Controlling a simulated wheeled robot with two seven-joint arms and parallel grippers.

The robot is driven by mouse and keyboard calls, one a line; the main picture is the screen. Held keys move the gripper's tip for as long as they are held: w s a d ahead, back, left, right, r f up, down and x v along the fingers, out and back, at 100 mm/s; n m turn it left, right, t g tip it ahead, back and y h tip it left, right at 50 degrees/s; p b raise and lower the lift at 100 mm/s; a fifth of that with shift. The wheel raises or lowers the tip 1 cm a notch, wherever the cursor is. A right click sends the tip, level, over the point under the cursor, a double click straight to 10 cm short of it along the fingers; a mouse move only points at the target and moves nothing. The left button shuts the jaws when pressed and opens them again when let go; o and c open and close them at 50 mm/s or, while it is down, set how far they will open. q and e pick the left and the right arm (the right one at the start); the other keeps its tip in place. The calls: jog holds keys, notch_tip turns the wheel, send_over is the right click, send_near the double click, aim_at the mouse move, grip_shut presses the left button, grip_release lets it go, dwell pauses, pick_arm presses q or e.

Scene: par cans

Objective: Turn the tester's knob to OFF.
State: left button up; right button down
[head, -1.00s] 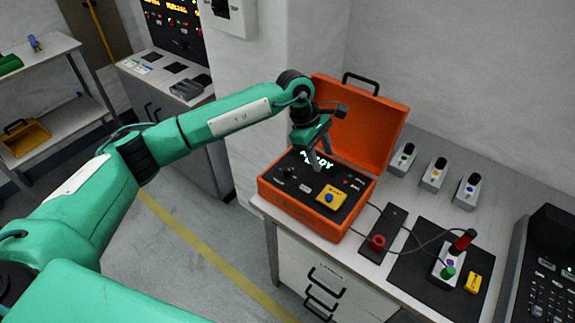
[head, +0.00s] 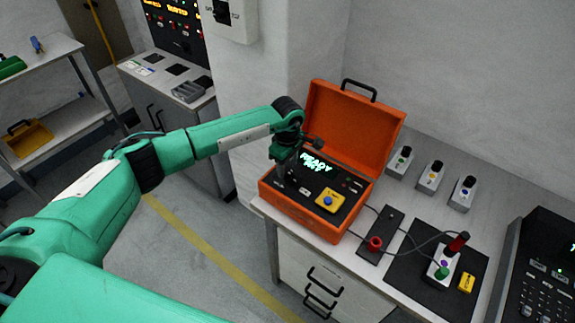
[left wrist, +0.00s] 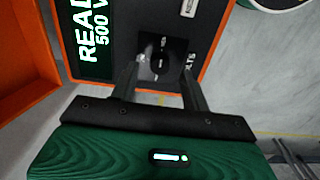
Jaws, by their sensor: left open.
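The tester is an open orange case (head: 350,130) on the bench, with a black panel and a lit display (head: 316,163). The display also shows in the left wrist view (left wrist: 95,35), reading READY and 500 V. The round black knob (left wrist: 160,63) sits on a dark square plate, with VOLTS printed beside it. In the left wrist view my left gripper (left wrist: 160,80) is open, its two fingers on either side of the knob; I cannot tell whether they touch it. In the head view my left gripper (head: 281,184) is over the panel's left part and hides the knob.
A yellow block with a blue button (head: 329,200) sits on the panel. Several small grey units stand along the wall. The raised lid is behind the panel.

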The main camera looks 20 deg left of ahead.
aim_at(287, 174)
pick_arm(q)
jog(key=shift+f, duration=1.15)
jog(key=c, duration=1)
